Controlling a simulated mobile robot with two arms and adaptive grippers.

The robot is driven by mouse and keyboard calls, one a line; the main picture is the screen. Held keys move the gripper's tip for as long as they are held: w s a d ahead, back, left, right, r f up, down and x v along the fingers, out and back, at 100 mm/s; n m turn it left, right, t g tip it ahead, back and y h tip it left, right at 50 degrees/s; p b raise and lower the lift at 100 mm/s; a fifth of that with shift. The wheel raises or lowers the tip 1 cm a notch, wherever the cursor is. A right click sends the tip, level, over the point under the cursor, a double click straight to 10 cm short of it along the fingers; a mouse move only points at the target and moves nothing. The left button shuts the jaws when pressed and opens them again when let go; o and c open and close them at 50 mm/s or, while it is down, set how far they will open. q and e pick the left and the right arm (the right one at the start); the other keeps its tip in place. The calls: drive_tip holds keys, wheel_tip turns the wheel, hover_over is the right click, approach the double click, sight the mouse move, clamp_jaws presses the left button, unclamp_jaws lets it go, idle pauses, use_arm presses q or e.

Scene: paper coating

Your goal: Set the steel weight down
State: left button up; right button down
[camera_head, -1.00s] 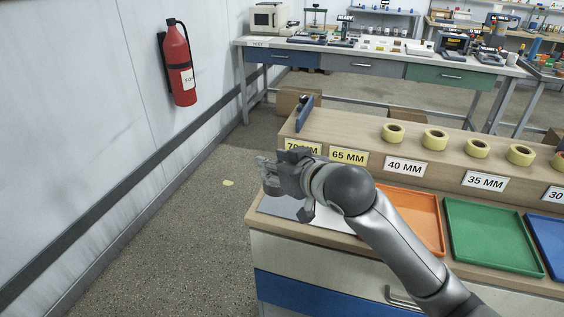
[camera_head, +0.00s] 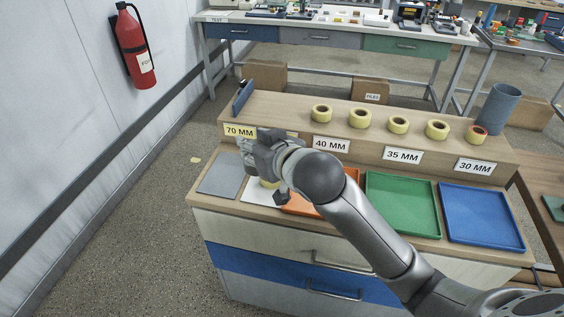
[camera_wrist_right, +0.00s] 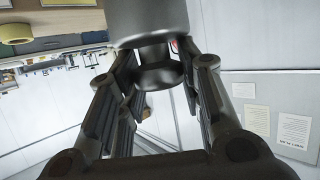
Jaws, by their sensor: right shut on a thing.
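My right gripper (camera_head: 258,155) is above the left part of the bench, over a white sheet (camera_head: 256,193). In the right wrist view its fingers (camera_wrist_right: 158,85) are closed around the steel weight (camera_wrist_right: 152,30), a dark grey cylinder with a narrower neck. In the head view I cannot make out the weight apart from the gripper. My left gripper is not in view.
A grey plate (camera_head: 222,176) lies left of the sheet. Orange (camera_head: 345,200), green (camera_head: 402,204) and blue (camera_head: 481,216) trays stand to the right. Several yellow rolls (camera_head: 398,125) sit on the raised shelf behind, with a grey-blue cylinder (camera_head: 497,108) at its right end.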

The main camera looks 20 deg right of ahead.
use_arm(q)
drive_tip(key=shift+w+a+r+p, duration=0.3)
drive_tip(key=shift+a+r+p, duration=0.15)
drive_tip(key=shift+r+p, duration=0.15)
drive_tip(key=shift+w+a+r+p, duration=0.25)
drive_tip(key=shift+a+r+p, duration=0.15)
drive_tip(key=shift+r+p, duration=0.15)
use_arm(e)
drive_tip(key=w+d+f, duration=0.6)
drive_tip(key=w+f, duration=0.6)
drive_tip(key=shift+w+d+f, duration=0.15)
drive_tip(key=shift+w+f, duration=0.15)
drive_tip(key=shift+f, duration=0.05)
